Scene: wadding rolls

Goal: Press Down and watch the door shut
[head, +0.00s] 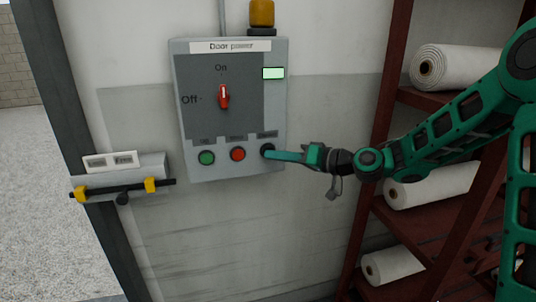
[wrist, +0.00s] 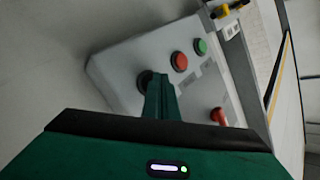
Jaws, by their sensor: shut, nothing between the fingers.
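The grey control box (head: 278,105), labelled "Door power", hangs on the wall. Its red rotary switch (head: 224,96) points up toward "On", and a small display (head: 273,73) is lit pale green. Along the bottom are a green button (head: 206,158), a red button (head: 237,154) and a black button (head: 267,148); their small labels are too blurred to read. My gripper (head: 272,154) is shut and empty, its tips at the black button, which it partly covers. In the wrist view the fingertips (wrist: 160,83) overlap the black button (wrist: 144,77); whether it is pushed in I cannot tell.
A dark red shelf rack (head: 388,80) with several white rolls (head: 455,67) stands right, close behind my arm. A yellow lamp (head: 262,14) sits above the box. A bar with yellow clamps (head: 125,189) is left, beside a doorway post (head: 72,120) and open floor.

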